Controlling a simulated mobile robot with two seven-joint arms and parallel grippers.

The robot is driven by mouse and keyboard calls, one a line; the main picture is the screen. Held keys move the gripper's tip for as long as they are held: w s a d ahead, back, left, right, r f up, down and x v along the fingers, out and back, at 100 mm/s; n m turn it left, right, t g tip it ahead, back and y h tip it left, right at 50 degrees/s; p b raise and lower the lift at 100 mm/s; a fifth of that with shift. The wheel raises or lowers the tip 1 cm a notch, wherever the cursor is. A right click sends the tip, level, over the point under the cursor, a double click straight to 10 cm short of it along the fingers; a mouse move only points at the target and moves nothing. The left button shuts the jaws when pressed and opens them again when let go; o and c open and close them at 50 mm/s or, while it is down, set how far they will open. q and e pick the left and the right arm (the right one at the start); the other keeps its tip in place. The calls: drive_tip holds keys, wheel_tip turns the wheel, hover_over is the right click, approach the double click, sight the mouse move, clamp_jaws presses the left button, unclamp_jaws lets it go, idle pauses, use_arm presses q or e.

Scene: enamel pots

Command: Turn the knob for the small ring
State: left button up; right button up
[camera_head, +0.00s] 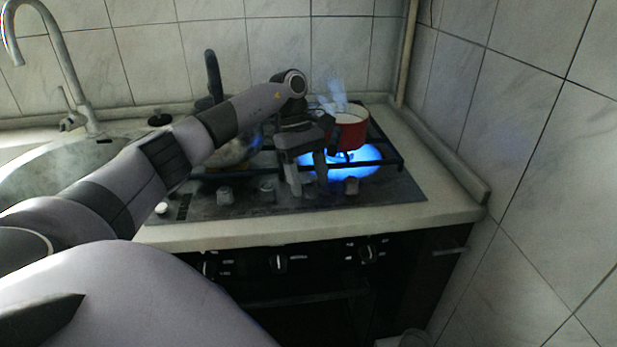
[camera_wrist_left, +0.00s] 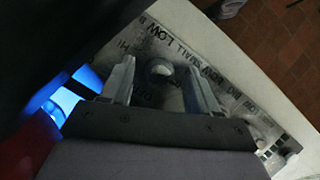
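My left gripper (camera_head: 308,186) reaches over the front of the black hob (camera_head: 215,210), pointing down at its row of knobs. In the left wrist view its two fingers (camera_wrist_left: 162,82) are spread apart. A round grey knob (camera_wrist_left: 158,72) lies between the fingertips, with gaps showing on both sides. Printed lettering around it includes "SMALL", "LOW" and "HI". In the head view this knob is largely hidden by the fingers. Other knobs stand on the hob: one at right (camera_head: 351,186), one left of the gripper (camera_head: 267,190). My right gripper is not in view.
A red pot (camera_head: 350,132) steams on the right burner over a bright blue glow (camera_head: 345,172). Another pot (camera_head: 232,155) is partly hidden behind my left arm. Oven knobs (camera_head: 278,262) line the front below the counter. A tiled wall (camera_head: 540,130) stands at right.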

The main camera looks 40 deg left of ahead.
use_arm(q)
drive_tip(key=shift+a+r, duration=0.1)
drive_tip(key=v, duration=0.5)
drive_tip(key=shift+r, duration=0.3)
drive_tip(key=shift+w+a+r, duration=0.1)
drive_tip(key=shift+a+r, duration=0.2)
drive_tip(key=shift+r, duration=0.3)
drive_tip(key=shift+s+d+f+n+t+p, duration=0.15)
drive_tip(key=shift+d+f+n+t+p, duration=0.25)
drive_tip(key=shift+f+n+p, duration=0.55)
drive_tip(key=shift+s+d+f+n+t+p, duration=0.2)
drive_tip(key=shift+d+f+n+p, duration=0.35)
drive_tip(key=shift+f, duration=0.75)
drive_tip(key=shift+s+d+f+n+t+p, duration=0.1)
drive_tip(key=shift+d+f+n+t+p, duration=0.25)
drive_tip(key=shift+f+n+p, duration=0.65)
drive_tip(key=shift+f, duration=0.1)
